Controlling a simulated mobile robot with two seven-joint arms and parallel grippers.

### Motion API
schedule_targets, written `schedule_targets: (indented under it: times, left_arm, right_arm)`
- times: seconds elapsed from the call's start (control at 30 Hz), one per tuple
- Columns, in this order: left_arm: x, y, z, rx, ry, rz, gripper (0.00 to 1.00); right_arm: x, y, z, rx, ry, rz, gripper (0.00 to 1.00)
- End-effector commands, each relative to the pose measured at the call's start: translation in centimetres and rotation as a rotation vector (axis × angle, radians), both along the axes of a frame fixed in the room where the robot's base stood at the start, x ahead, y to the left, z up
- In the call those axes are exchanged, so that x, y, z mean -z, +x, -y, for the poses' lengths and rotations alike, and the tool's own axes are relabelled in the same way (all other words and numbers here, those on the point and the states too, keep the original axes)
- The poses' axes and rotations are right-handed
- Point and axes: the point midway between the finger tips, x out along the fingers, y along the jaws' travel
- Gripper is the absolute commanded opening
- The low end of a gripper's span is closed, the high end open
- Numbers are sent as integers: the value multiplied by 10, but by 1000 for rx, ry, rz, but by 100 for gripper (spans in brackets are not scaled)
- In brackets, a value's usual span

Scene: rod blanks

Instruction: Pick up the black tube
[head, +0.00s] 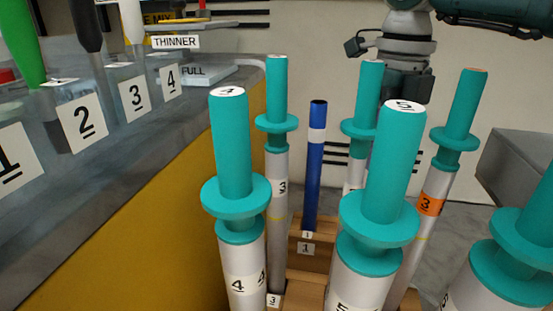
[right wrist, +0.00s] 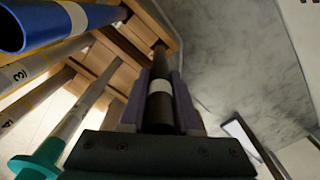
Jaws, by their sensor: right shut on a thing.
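In the right wrist view, the black tube (right wrist: 158,110) with a white band stands between the two finger pads of my right gripper (right wrist: 162,80). The gripper is shut on it. The tube's far end points to the edge of the wooden rack (right wrist: 110,57); I cannot tell whether it still sits in the rack. Neither the black tube nor my right gripper can be made out in the head view. My left gripper is in neither view.
Several teal-capped rods (head: 232,150) and a blue tube (head: 314,180) stand upright around the wooden rack (head: 310,262) in the head view. The blue tube's open end (right wrist: 12,30) is close at left in the wrist view. A grey counter (head: 110,170) with numbered labels runs along the left.

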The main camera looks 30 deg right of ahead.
Motion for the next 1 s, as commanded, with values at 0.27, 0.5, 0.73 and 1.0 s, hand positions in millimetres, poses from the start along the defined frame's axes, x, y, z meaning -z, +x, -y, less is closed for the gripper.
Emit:
schedule_targets:
  times: [0.27,0.5,0.73,1.0]
  left_arm:
    - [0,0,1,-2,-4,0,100]
    - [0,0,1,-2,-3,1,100]
    - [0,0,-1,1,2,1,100]
    - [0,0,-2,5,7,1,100]
  right_arm:
    - [0,0,0,0,0,0,0]
    - [0,0,0,0,0,0,0]
    - [0,0,0,0,0,0,0]
    - [0,0,0,0,0,0,0]
